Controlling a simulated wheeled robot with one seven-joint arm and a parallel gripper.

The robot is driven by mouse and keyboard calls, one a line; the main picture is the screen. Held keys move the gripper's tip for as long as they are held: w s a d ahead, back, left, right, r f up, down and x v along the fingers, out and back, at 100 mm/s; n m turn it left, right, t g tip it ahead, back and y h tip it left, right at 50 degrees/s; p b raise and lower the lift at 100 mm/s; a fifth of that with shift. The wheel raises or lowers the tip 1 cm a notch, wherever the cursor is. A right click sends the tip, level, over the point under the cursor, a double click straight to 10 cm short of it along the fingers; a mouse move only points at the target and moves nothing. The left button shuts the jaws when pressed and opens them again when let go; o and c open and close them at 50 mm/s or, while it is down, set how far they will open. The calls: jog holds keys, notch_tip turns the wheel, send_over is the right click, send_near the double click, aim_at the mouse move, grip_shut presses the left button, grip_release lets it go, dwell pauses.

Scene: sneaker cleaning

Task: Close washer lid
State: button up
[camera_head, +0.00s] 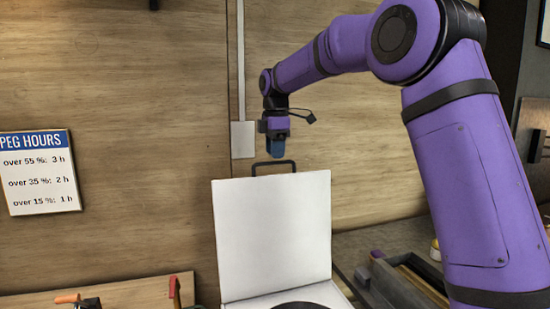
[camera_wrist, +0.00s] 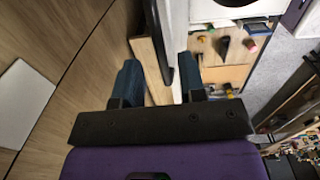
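The washer lid (camera_head: 272,235) is a white square panel standing upright, open, in the head view. A black bar handle (camera_head: 273,164) rises from its top edge. The white washer body (camera_head: 325,290) with a dark round opening shows at the bottom of the picture. My gripper (camera_head: 277,152) points down right at the handle. In the wrist view my gripper (camera_wrist: 159,66) is open, with its two blue fingers apart. The dark handle (camera_wrist: 159,45) lies between the fingers in that view, nearer the right one. I cannot tell whether they touch it.
A wooden wall is behind the lid, with a grey vertical conduit and box (camera_head: 243,139). A sign (camera_head: 39,172) hangs at left. A wooden rack (camera_head: 125,292) with tools stands at lower left. A dark tray (camera_head: 405,280) lies right of the washer.

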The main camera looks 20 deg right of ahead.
jog(key=shift+f, duration=1.15)
grip_shut()
